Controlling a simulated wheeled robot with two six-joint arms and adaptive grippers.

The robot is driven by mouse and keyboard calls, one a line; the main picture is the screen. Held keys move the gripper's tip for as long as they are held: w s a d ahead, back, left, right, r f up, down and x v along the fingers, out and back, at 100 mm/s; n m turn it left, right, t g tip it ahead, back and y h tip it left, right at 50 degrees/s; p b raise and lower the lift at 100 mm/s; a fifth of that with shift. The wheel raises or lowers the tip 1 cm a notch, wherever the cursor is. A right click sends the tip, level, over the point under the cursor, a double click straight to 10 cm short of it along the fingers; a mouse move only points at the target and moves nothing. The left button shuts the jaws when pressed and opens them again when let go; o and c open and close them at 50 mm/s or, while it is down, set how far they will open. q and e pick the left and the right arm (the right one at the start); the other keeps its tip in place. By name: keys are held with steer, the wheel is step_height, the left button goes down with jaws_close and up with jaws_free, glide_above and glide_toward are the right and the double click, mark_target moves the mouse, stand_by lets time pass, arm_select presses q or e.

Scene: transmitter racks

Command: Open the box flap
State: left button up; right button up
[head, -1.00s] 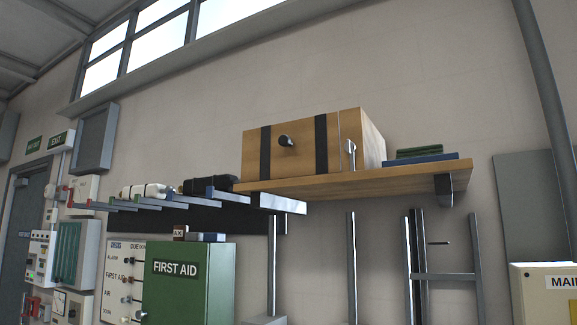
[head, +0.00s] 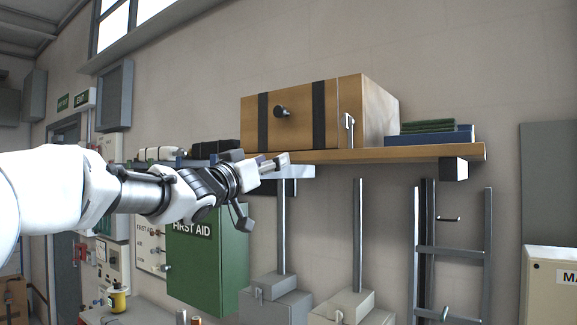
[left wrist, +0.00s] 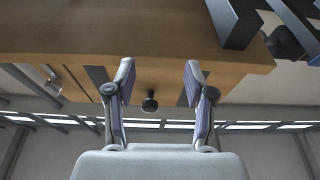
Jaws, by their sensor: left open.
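The wooden box (head: 359,114) sits closed on the shelf (head: 440,153) in the head view. Its front flap (head: 298,119) has two dark vertical straps and a round dark knob (head: 282,111). A silver latch handle (head: 349,125) is right of the flap's seam. My left gripper (head: 268,172) is open and empty, low in front of the shelf's left part. In the left wrist view, the knob (left wrist: 150,103) appears between the open fingers (left wrist: 158,72), beyond them and apart from them. My right gripper is out of view.
The shelf's underside (left wrist: 130,35) fills the top of the left wrist view, close to the fingers. Blue and green flat items (head: 430,133) lie right of the box. A green first-aid cabinet (head: 212,260) and metal uprights (head: 358,230) are below. The space above the box is clear.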

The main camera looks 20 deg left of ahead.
arm_select(q)
steer(key=t, duration=0.1)
glide_toward(277, 113)
steer(key=w+r, duration=0.1)
steer(key=w, duration=0.1)
steer(key=r+p, duration=0.1)
steer(key=shift+h, duration=0.3)
steer(key=p+x, duration=0.1)
steer(key=x, duration=0.1)
steer(key=p+x, duration=0.1)
steer(key=x, duration=0.2)
steer(key=f+p+x, duration=0.1)
steer(key=p+x, duration=0.1)
steer(key=shift+w+d, duration=0.4)
steer(key=shift+w, duration=0.1)
steer(key=shift+w+d+r, duration=0.15)
steer(key=shift+w+r, duration=0.05)
steer(key=shift+w, duration=0.05)
steer(key=shift+s, duration=0.3)
steer(key=shift+w, duration=0.2)
steer(key=c, duration=1)
jaws_close()
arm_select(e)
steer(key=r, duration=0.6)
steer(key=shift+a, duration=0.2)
